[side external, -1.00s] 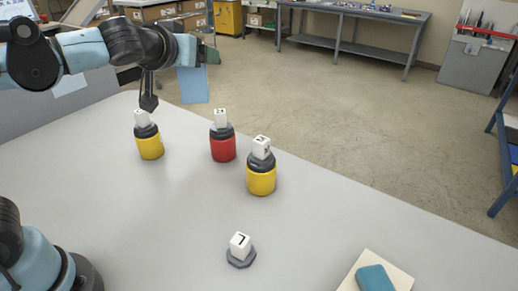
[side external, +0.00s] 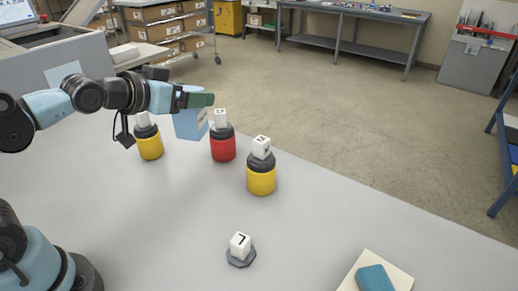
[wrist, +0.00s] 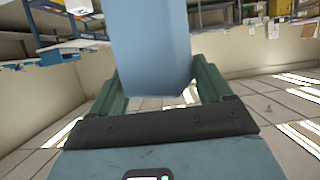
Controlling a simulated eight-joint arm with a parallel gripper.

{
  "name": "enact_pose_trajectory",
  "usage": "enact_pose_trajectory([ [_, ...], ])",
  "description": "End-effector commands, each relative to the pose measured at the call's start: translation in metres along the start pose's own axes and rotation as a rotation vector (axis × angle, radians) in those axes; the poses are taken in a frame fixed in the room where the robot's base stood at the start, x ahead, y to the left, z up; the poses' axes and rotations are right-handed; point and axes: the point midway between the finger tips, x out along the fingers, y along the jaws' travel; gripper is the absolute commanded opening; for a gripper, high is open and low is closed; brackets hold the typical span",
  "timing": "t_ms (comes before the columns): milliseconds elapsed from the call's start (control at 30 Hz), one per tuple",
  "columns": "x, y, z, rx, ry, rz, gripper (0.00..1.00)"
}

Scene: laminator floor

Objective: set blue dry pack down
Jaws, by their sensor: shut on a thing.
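The blue dry pack (side external: 188,124) is a flat, light blue packet. In the side external view it hangs below my gripper (side external: 197,102), slightly tilted, above the back of the table and just left of the red canister in the picture. My gripper is shut on the pack, with a green finger showing at its upper edge. In the wrist view the pack (wrist: 152,45) rises between the two green fingers of my gripper (wrist: 158,90). The pack's lower edge appears apart from the table, but its exact height is hard to tell.
A red canister (side external: 223,149) and two yellow canisters (side external: 151,148) (side external: 261,183) carry white numbered cubes. A cube marked 7 (side external: 240,245) sits on a grey nut-like base. A teal block (side external: 376,279) lies on a cream pad (side external: 350,284). The grey table (side external: 160,215) is bare at centre left.

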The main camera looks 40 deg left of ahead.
Motion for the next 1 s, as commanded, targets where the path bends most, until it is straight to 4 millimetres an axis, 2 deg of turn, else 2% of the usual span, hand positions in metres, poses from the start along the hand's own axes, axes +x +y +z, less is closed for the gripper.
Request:
enact_pose_trajectory([
  [167, -0.002, -0.002, 0.007, 0.005, 0.001, 0.011, 0.40],
  [400, -0.013, -0.002, 0.047, 0.007, 0.000, 0.013, 0.40],
  [500, -0.016, -0.002, 0.055, 0.007, 0.000, 0.013, 0.40],
  [800, -0.016, -0.002, 0.055, 0.007, 0.001, 0.013, 0.40],
  [1000, -0.020, -0.002, 0.044, 0.007, 0.001, 0.013, 0.40],
])
